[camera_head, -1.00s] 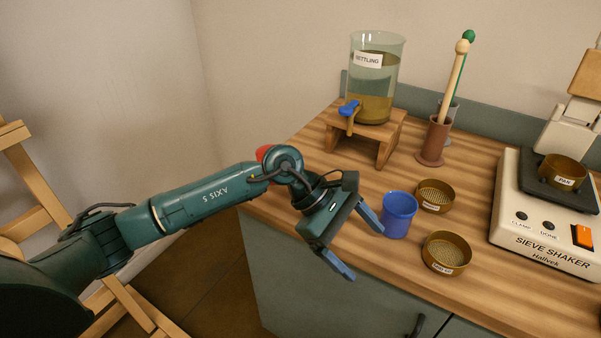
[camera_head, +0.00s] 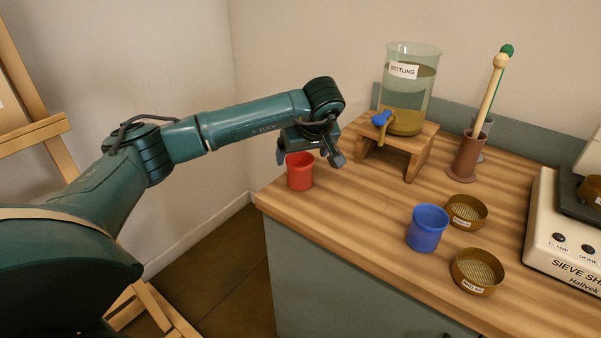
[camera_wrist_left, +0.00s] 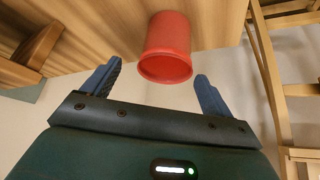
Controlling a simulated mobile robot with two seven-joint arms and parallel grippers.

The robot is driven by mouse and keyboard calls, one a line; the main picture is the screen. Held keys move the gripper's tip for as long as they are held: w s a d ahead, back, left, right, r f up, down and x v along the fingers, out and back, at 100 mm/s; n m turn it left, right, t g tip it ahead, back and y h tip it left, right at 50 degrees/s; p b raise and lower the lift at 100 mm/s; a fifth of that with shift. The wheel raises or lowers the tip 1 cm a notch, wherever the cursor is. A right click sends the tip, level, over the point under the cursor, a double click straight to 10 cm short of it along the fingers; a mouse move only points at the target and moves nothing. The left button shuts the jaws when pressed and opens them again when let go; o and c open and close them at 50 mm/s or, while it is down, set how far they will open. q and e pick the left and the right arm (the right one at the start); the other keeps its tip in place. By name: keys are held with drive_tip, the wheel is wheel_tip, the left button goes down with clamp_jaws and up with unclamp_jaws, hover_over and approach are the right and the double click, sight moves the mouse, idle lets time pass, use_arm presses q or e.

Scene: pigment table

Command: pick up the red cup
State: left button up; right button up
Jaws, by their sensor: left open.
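The red cup (camera_head: 300,172) stands upright on the wooden counter near its left end. My left gripper (camera_head: 310,158) is open and empty, just above and behind the cup's rim in the head view. In the left wrist view the red cup (camera_wrist_left: 168,42) lies ahead of the left gripper (camera_wrist_left: 158,72). Its rim appears between the two blue fingertips, nearer the right one. I cannot tell whether a finger touches the cup. My right gripper is not in view.
A wooden stand (camera_head: 400,148) with the settling jar (camera_head: 408,95) is right of the gripper. A blue cup (camera_head: 427,230), two sieve pans (camera_head: 466,212) (camera_head: 478,272) and the sieve shaker (camera_head: 565,230) are farther right. The counter between the red and blue cups is clear.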

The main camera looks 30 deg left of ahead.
sight(299, 165)
use_arm(q)
drive_tip(key=shift+s+d+f+p+x, duration=0.1)
drive_tip(key=shift+s+x, duration=0.05)
drive_tip(key=shift+x, duration=0.8)
drive_tip(key=shift+s+d+f+p+x, duration=0.1)
drive_tip(key=shift+s+p+x, duration=0.05)
drive_tip(key=shift+x, duration=0.85)
drive_tip(key=shift+s+d+f+p+x, duration=0.1)
drive_tip(key=shift+s+x, duration=0.05)
drive_tip(key=shift+x, duration=0.8)
drive_tip(key=shift+c, duration=0.6)
drive_tip(key=c, duration=1)
drive_tip(key=shift+o, duration=0.2)
drive_tip(key=shift+r, duration=0.1)
